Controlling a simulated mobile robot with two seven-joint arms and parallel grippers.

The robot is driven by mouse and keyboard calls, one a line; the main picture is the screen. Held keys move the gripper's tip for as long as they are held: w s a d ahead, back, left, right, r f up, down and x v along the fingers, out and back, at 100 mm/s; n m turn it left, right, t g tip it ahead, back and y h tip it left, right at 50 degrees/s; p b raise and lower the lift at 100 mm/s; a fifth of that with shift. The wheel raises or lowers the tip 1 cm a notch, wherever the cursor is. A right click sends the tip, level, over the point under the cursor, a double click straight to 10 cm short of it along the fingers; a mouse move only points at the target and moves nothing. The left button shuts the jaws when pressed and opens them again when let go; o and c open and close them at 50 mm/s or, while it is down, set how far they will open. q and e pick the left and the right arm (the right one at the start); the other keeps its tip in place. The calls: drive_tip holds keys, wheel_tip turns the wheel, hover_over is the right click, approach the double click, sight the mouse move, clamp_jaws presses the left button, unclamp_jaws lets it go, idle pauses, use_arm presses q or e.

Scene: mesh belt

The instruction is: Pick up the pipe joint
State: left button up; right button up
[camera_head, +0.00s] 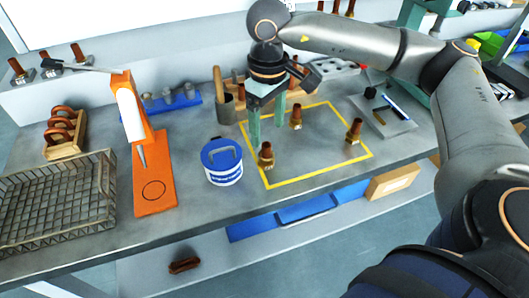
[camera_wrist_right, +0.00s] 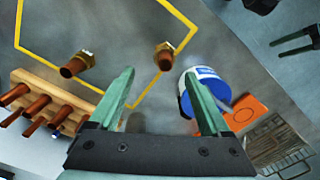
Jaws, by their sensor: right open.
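Several copper-brown pipe joints stand upright inside a yellow taped outline on the grey bench. In the head view one is at the front left (camera_head: 266,156), one in the middle (camera_head: 296,117) and one at the right (camera_head: 354,132). My right gripper (camera_head: 267,134) points down above the left part of the outline, open and empty. In the right wrist view, two pipe joints show beyond the open fingers (camera_wrist_right: 160,75): one left (camera_wrist_right: 77,65) and one near the yellow corner (camera_wrist_right: 163,56).
A blue-lidded white tub (camera_head: 223,164) stands just left of the outline. Farther left are an orange stand (camera_head: 154,185) and a wire mesh basket (camera_head: 55,205). Behind stand a tool cup (camera_head: 224,104) and a wooden rack (camera_wrist_right: 45,98). A grey plate (camera_head: 385,120) lies at right.

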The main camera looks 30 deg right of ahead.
sight(267, 154)
wheel_tip(267, 154, down, 3)
drive_tip(key=shift+f, duration=0.1)
drive_tip(key=f, duration=0.2)
drive_tip(key=f+p, duration=0.1)
drive_tip(key=f, duration=0.1)
drive_tip(key=shift+s+a, duration=0.3)
drive_tip(key=shift+f, duration=0.55)
clamp_jaws()
idle(0.7)
